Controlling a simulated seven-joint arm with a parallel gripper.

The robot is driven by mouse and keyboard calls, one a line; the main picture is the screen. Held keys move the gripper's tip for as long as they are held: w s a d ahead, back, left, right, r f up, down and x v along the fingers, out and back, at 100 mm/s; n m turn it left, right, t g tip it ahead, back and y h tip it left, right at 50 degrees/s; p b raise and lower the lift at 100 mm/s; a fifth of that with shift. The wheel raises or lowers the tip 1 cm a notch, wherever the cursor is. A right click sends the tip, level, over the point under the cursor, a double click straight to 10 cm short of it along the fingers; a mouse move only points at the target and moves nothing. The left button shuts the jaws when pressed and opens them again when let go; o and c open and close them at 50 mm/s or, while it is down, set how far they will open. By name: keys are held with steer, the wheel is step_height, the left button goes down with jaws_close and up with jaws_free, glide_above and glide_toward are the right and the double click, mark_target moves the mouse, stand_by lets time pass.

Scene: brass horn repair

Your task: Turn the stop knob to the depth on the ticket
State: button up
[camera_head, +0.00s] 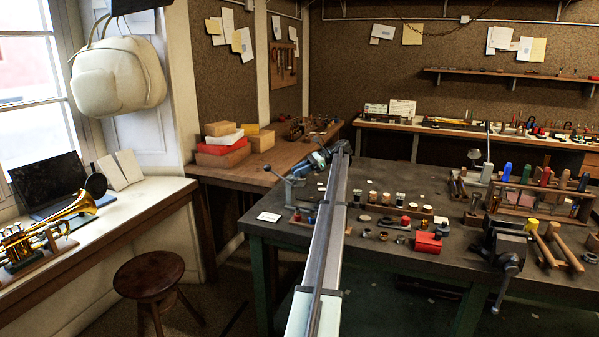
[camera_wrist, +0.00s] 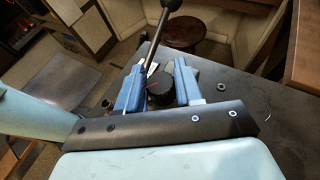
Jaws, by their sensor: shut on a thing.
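The black stop knob (camera_wrist: 160,95) with a red line on it sits between the two blue fingers of my gripper (camera_wrist: 159,86) in the wrist view. My gripper is shut on it. A lever (camera_wrist: 154,42) with a dark ball end rises just beyond the knob. In the head view my blue gripper (camera_head: 319,158) is at the grey lever tool (camera_head: 294,192) at the far left corner of the dark bench, and the knob is hidden there. A white card (camera_head: 269,216), perhaps the ticket, lies near that corner; its writing is too small to read.
The dark bench (camera_head: 400,176) holds several small jars, a red box (camera_head: 429,243), a vise (camera_head: 503,245) and a tool rack (camera_head: 545,200) to the right of my arm. A round stool (camera_head: 152,275) stands on the floor at left.

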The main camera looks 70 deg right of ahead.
steer(key=o, duration=1)
steer(key=shift+c, duration=0.2)
steer(key=shift+a, duration=0.1)
